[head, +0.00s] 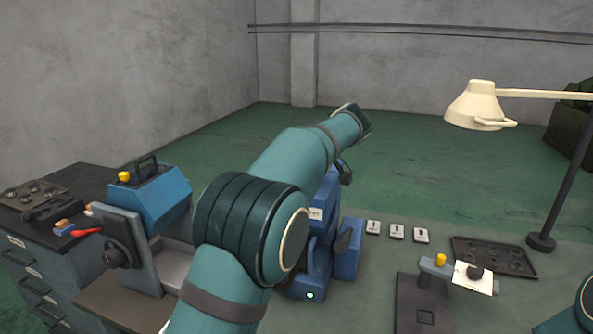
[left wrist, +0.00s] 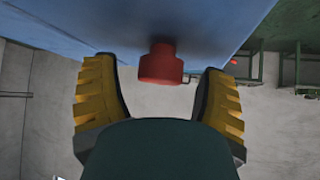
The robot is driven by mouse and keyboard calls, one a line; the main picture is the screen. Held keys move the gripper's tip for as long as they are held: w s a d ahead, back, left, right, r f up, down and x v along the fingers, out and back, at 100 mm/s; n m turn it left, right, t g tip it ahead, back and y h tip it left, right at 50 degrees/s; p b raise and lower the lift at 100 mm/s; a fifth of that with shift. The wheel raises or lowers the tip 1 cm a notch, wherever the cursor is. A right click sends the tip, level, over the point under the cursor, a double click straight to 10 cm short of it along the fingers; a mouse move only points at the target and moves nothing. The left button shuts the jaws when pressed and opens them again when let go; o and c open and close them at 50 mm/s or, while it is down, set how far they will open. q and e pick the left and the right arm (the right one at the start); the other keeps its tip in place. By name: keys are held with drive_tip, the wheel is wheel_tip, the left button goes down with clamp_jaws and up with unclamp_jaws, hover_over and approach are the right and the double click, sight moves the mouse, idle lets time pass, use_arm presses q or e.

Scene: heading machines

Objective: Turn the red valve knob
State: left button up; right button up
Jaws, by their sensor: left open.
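The red valve knob (left wrist: 160,65) shows in the left wrist view, sticking out from a blue surface (left wrist: 205,30). My left gripper (left wrist: 158,72) is open, its yellow-and-black fingers on either side of the knob with gaps on both sides. In the head view my left arm reaches across the middle, over a blue machine (head: 345,250) with a green light. The knob is hidden there, and I cannot make out the left gripper's fingers. Only part of my right arm shows at the bottom right edge; its gripper is out of frame.
A blue and grey machine (head: 160,205) stands left of my arm, beside a drawer cabinet (head: 35,265) with tools. On the right are a cream desk lamp (head: 478,105), a dark tray (head: 495,256) and a small stand with a yellow knob (head: 440,260). Green floor lies behind.

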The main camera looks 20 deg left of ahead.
use_arm(q)
drive_tip(key=v, duration=1.2)
drive_tip(key=shift+f, duration=0.1)
